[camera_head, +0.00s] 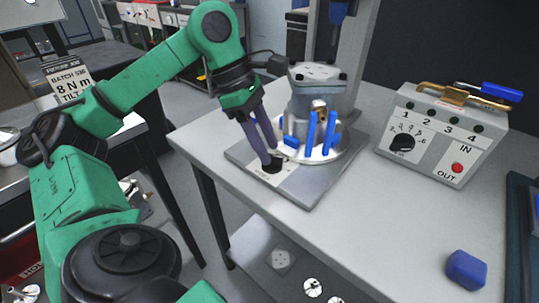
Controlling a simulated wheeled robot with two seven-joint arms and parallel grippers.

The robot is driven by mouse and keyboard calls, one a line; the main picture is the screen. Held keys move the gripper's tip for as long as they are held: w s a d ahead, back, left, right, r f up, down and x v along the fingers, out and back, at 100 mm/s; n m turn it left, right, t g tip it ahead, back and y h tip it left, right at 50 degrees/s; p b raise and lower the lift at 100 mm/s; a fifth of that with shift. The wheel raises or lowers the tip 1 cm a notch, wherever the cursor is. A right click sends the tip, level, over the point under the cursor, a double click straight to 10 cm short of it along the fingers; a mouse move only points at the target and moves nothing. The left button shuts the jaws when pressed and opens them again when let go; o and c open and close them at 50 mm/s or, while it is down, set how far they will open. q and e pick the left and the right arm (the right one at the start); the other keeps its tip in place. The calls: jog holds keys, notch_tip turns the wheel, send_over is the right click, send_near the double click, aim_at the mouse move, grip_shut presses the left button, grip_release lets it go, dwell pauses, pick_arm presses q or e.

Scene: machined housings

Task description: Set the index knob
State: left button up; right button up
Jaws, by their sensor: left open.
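My left gripper (271,154), with purple fingers, points down over the front left of a grey base plate (310,190). Its jaws are open, and the fingertips are at or just above a small black knob (272,164) on that plate. Whether they touch it I cannot tell. A grey machined housing (318,92) stands upright behind the knob on a round fixture with blue clamps (311,130). A second black knob (402,143), ringed by numbers, sits on a grey control box (430,160) at the right. My right gripper is not in view.
The control box has numbered lamps, a red lamp (457,168) and a blue-handled brass part (465,95) on top. A blue block (466,270) lies on the table (390,225) at front right. A grey column (345,45) rises behind the housing. The middle of the table is clear.

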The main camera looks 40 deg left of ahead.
pick_arm(q)
jog(key=shift+d+f, duration=0.2)
jog(key=shift+f, duration=0.35)
jog(key=shift+w+d+f, duration=0.1)
jog(key=shift+f, duration=0.1)
grip_shut()
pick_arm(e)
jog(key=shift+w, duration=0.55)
